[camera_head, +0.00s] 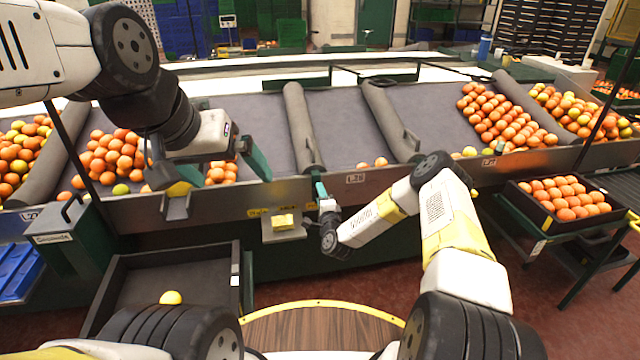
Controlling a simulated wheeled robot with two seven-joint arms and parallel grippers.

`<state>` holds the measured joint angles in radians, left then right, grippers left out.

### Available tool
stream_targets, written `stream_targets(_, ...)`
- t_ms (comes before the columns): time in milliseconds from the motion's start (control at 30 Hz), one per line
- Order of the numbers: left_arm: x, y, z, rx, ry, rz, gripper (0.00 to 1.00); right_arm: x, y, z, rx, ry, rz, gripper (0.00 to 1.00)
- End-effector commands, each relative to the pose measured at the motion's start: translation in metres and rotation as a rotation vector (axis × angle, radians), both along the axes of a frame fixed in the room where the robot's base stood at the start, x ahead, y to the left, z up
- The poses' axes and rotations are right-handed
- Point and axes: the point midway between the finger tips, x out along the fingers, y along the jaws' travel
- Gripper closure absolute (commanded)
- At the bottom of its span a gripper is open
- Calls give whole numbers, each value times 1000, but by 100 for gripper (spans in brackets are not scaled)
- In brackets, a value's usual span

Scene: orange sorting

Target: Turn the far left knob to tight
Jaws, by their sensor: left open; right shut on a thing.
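I cannot make out a separate knob on the metal front edge of the sorting table (420,182). My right gripper (320,190) is at that edge, below the near end of the left middle grey divider (300,125). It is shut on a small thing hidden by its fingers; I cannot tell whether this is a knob. My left gripper (210,170) is open over the table's front edge at left, its green fingers spread wide. Several oranges lie behind and between its fingers.
Oranges (500,118) fill the right lane; the middle lanes are mostly bare. A yellow block (284,221) sits on a bracket below the edge. A crate of oranges (562,196) stands at right.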

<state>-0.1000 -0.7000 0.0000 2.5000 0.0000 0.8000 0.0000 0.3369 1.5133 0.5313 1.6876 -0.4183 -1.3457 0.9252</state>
Motion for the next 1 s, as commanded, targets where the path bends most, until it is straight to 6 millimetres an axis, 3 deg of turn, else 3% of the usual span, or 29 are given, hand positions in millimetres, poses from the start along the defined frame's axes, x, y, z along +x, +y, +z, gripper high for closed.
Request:
stream_targets(367, 0, 0, 0, 0, 0, 0, 1, -1, 0, -2, 4, 5, 0, 100)
stream_targets(400, 0, 0, 0, 0, 0, 0, 1, -1, 0, -2, 4, 5, 0, 55)
stream_targets(500, 0, 0, 0, 0, 0, 0, 1, -1, 0, -1, 3, 4, 0, 39)
stream_targets(833, 0, 0, 0, 0, 0, 0, 1, -2, -1, -1, 3, 3, 0, 39)
stream_targets(1000, 0, 0, 0, 0, 0, 0, 1, -23, -5, -2, 4, 5, 0, 39)
